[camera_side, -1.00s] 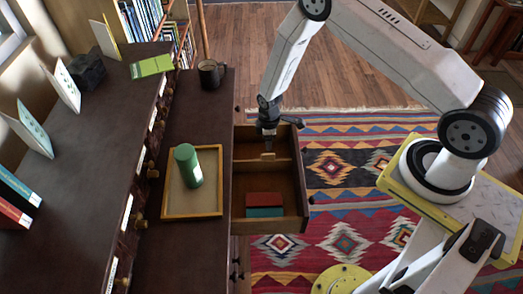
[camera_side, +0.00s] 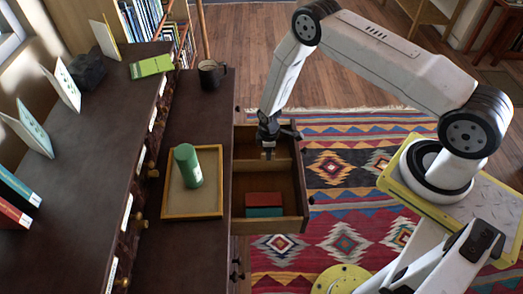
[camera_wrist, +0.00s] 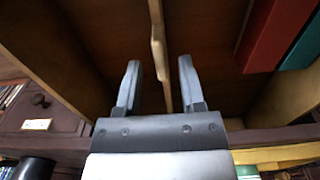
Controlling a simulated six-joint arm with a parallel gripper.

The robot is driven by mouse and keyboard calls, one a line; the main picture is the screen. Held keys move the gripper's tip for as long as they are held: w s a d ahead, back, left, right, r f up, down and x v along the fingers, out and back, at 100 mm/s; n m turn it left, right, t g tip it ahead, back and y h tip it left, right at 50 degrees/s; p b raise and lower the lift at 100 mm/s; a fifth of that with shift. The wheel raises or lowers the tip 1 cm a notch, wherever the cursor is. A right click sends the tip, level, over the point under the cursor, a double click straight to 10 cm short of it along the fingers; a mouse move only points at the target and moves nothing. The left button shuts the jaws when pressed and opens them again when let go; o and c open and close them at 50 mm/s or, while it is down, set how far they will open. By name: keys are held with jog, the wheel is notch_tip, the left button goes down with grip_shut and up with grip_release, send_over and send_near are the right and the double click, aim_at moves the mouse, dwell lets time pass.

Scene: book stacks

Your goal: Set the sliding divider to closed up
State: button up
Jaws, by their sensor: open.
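The sliding divider (camera_side: 248,164) is a thin wooden panel standing across the open drawer (camera_side: 294,222). In the wrist view the divider (camera_wrist: 158,45) runs between my two fingers, with a gap on each side. My gripper (camera_side: 268,152) is open and points down into the drawer at the divider; it also shows in the wrist view (camera_wrist: 158,85). In the side view my gripper hides part of the divider's top edge. I cannot tell how deep the fingertips reach beside the divider.
A red book (camera_side: 263,199) and a teal book (camera_side: 264,212) lie in the drawer's near compartment. The far compartment looks empty. A yellow-rimmed tray (camera_side: 192,215) with a green cylinder (camera_side: 187,166) and a dark mug (camera_side: 211,74) stand on the desk left of the drawer.

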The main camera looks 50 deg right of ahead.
jog(key=shift+f, duration=1.15)
grip_shut()
dwell(0.8)
